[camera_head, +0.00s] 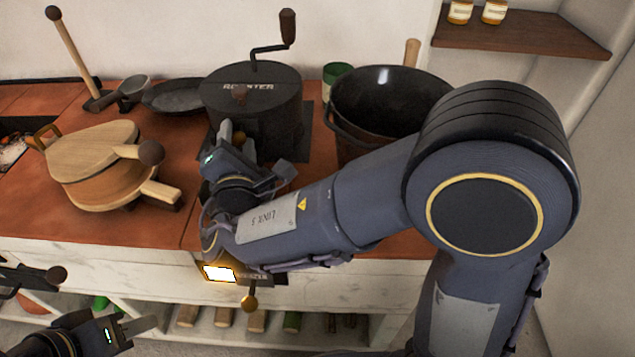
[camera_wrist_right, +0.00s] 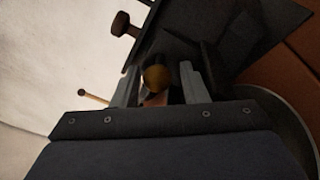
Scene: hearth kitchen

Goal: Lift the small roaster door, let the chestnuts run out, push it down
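The roaster (camera_head: 275,105) is a black drum with white lettering and a crank on top, standing at the back of the counter. My right gripper (camera_head: 232,135) is at the front of the roaster, beside a small brass knob (camera_head: 240,141). In the right wrist view the knob (camera_wrist_right: 156,78) lies between the fingers of my right gripper (camera_wrist_right: 160,88), which are apart with a gap beside it. The small door is mostly hidden behind the gripper. No chestnuts can be made out. My left gripper (camera_head: 138,326) is low at the left, in front of the counter, its opening unclear.
A wooden bellows (camera_head: 90,155) lies on the counter (camera_head: 160,225) at left, with a dark pan (camera_head: 175,96) behind it. A large dark pot (camera_head: 385,100) stands right of the roaster. A glowing window (camera_head: 220,273) is in the counter front, near a lower brass knob (camera_head: 250,302).

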